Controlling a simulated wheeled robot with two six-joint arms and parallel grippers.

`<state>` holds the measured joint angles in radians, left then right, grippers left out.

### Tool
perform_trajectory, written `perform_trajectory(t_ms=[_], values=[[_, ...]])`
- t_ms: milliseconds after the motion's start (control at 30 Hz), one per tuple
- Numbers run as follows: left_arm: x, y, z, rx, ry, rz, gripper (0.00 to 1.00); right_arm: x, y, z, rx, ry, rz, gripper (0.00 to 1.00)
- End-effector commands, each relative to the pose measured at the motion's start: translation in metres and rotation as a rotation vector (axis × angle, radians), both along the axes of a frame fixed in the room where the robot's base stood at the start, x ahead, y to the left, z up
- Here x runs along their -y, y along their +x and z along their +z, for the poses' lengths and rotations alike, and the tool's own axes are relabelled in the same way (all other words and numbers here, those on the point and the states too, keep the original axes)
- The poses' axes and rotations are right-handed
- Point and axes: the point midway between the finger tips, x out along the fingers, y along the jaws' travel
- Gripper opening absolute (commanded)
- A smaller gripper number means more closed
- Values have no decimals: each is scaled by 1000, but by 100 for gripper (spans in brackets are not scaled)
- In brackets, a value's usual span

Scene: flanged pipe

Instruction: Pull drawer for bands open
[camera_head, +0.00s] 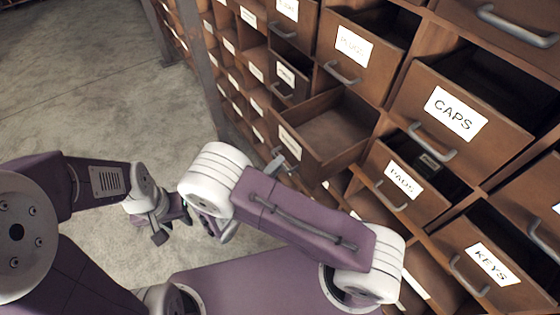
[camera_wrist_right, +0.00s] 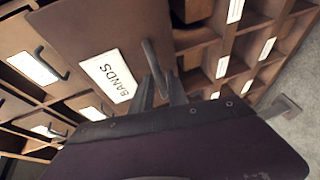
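The drawer for bands (camera_head: 313,159) is pulled out in the head view, with its bare interior showing; its label is partly legible there. In the right wrist view its front (camera_wrist_right: 92,38) carries a white label (camera_wrist_right: 110,76) reading BANDS and a grey handle (camera_wrist_right: 152,62). My right gripper (camera_wrist_right: 161,88) is at this handle, with one finger on each side of the handle's lower end. Whether the fingers press on it cannot be told. In the head view my right arm hides most of that gripper. My left gripper (camera_head: 174,226) hangs over the floor, away from the cabinet, fingers apart and empty.
Other drawers stand out around it: CAPS (camera_head: 460,110), PADS (camera_head: 402,182), KEYS (camera_head: 490,265) and a labelled one above (camera_head: 352,48). A metal post (camera_head: 203,75) stands at the cabinet's left. Concrete floor (camera_head: 90,90) at left is clear.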

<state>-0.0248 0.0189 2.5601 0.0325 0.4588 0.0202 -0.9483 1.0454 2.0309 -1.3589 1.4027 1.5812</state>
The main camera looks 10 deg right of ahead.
Motion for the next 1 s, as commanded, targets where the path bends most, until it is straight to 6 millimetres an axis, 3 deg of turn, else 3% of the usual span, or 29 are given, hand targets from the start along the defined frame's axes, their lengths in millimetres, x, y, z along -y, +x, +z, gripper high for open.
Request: perform_trajectory(t_ms=[133, 400, 500, 1000], values=[[0, 0, 1, 0, 0, 0, 36, 12, 10, -2, 0, -1, -2, 19], [0, 0, 1, 0, 0, 0, 36, 13, 13, -3, 0, 0, 1, 19], [0, 0, 1, 0, 0, 0, 36, 13, 13, -3, 0, 0, 1, 0], [0, 0, 1, 0, 0, 0, 36, 13, 12, -3, 0, 1, 1, 0]])
